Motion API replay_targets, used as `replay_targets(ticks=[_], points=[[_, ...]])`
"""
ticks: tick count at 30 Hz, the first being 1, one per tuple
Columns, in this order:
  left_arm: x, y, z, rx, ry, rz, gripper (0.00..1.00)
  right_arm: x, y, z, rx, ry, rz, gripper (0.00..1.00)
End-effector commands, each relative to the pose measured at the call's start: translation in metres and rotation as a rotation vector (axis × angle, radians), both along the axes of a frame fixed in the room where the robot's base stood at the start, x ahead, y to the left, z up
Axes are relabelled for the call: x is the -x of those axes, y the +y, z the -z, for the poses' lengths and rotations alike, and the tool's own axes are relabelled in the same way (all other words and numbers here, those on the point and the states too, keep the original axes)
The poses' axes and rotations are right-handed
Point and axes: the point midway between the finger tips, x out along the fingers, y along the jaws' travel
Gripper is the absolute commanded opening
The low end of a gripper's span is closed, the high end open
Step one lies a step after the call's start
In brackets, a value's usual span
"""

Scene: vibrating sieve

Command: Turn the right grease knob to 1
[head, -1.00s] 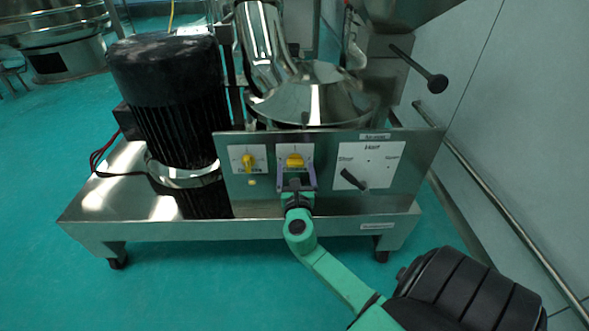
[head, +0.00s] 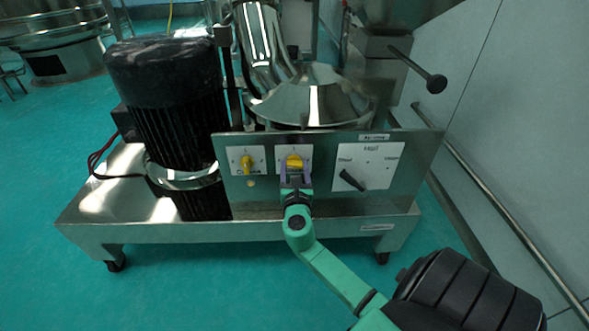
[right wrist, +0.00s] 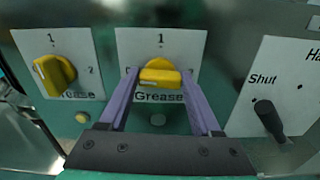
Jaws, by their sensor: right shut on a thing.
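The right grease knob (head: 294,160) is yellow and sits on a white plate in the middle of the steel panel. In the right wrist view this knob (right wrist: 160,74) has its handle lying roughly crosswise, below a printed "1"; I cannot tell which end is its pointer. My right gripper (head: 295,168) reaches it from below and in front. In the right wrist view the purple fingers of my right gripper (right wrist: 160,77) are shut on the knob's left and right sides. My left gripper is not in view.
The left grease knob (right wrist: 54,74), also yellow, is close by on the left. A black Shut/Open switch (head: 353,180) is on the right of the panel. A black motor (head: 170,95) stands behind left. Open floor (head: 180,285) lies in front.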

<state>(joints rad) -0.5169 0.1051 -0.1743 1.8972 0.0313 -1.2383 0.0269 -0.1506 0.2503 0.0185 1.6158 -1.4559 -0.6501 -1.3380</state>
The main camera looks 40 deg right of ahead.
Motion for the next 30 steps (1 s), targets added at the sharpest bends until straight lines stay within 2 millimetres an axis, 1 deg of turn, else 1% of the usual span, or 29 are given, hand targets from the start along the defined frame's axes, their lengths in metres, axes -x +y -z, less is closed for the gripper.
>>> replay_targets(ticks=[2,8,13,23,24,27,30], points=[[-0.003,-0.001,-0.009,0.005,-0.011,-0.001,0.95,0.0,0.0,0.002,-0.029,-0.022,0.0,0.09],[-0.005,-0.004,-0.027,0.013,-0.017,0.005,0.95,0.001,0.0,0.003,-0.143,-0.108,0.0,0.09],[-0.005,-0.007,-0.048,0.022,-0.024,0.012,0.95,0.001,0.0,0.004,-0.268,-0.201,0.001,0.09],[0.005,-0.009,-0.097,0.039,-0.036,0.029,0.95,0.001,0.0,0.006,-0.519,-0.391,0.001,0.09],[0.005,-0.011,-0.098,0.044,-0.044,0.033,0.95,0.001,0.0,0.006,-0.55,-0.414,0.001,0.09],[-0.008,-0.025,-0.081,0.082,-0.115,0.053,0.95,0.001,-0.001,0.006,-0.625,-0.473,0.002,0.09],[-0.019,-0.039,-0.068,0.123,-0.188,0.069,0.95,0.001,0.0,0.006,-0.702,-0.53,0.002,0.09]])
